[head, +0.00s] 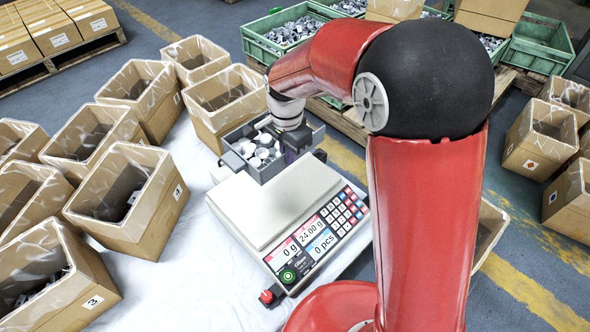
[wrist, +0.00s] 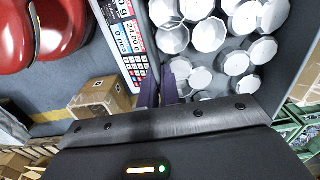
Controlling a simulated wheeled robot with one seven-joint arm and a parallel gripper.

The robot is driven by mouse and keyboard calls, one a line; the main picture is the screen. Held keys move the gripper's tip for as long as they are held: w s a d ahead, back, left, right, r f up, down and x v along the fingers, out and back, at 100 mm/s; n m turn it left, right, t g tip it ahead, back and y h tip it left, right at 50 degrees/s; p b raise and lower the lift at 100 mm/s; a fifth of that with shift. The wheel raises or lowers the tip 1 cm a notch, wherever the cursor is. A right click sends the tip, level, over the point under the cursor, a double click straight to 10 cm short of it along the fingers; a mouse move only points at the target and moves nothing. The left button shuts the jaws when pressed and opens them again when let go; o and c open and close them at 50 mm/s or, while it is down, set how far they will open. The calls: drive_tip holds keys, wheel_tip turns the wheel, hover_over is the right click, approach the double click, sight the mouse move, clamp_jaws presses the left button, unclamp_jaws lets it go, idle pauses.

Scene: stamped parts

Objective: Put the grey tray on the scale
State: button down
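The grey tray (head: 246,168) is at the far edge of the scale in the head view and holds several white faceted parts. In the wrist view the tray (wrist: 291,62) fills the upper right. My gripper (head: 291,155) is at its right wall; in the wrist view the fingers (wrist: 161,88) straddle that wall and look shut on it. The scale (head: 262,205) has a bare light plate, and its display reads 0 g, 24.00 g and 0 pcs. The tray overlaps the plate's far end in the picture; I cannot tell whether they touch.
Cardboard boxes with plastic liners (head: 133,205) stand left of the scale on a white surface. Green crates of metal parts (head: 270,48) are behind on pallets. More boxes (head: 540,140) are at the right. My red arm covers the area right of the scale.

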drive_tip(key=shift+w+f, duration=0.1)
drive_tip(key=shift+w, duration=0.1)
wheel_tip(320, 180, down, 20)
drive_tip(key=b, duration=0.2)
drive_tip(key=shift+r+b, duration=0.25)
drive_tip(key=shift+b, duration=0.05)
drive_tip(key=shift+f, duration=0.2)
drive_tip(key=c, duration=1.6)
unclamp_jaws()
